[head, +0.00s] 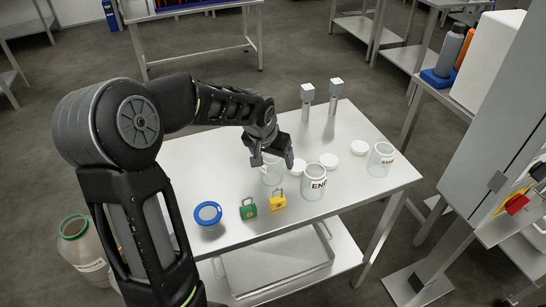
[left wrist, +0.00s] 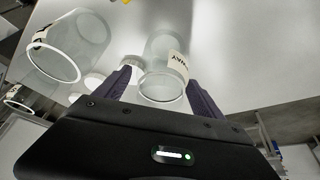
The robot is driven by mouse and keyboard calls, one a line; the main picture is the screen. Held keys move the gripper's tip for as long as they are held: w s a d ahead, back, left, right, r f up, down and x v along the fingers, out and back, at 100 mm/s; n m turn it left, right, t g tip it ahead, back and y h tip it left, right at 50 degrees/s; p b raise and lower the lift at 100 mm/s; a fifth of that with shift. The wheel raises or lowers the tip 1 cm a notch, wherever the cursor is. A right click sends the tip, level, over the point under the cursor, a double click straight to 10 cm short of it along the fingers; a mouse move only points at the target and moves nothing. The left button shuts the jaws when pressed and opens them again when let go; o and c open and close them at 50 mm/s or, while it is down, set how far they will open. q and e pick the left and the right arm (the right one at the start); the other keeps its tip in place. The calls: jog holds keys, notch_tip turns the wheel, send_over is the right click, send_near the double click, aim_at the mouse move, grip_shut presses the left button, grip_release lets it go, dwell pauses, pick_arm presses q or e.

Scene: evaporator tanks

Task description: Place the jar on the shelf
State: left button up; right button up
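A clear glass jar (head: 272,174) stands on the metal table (head: 215,150), directly below my left gripper (head: 272,160), which partly hides it. In the left wrist view this jar (left wrist: 165,68), with a partly readable label, lies between the two fingers of my left gripper (left wrist: 162,84). The fingers are spread, with a small gap visible beside the jar. A second jar (head: 313,184) with a label starting "EN" stands close to the right. A third jar (head: 381,160) stands near the table's right end. A lower shelf (head: 345,254) runs under the table. My right gripper is not in view.
White lids (head: 329,160) lie between the jars. A blue ring-shaped item (head: 208,213), a green padlock (head: 248,209) and a yellow padlock (head: 278,200) lie in front. Two upright posts (head: 307,97) stand at the back. A tray (head: 275,268) sits on the lower shelf.

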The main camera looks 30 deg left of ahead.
pick_arm(q)
jog(key=shift+r, duration=0.15)
jog(key=b+v, duration=0.1)
jog(key=v, duration=1.1)
jog(key=shift+w, duration=0.1)
dwell(0.5)
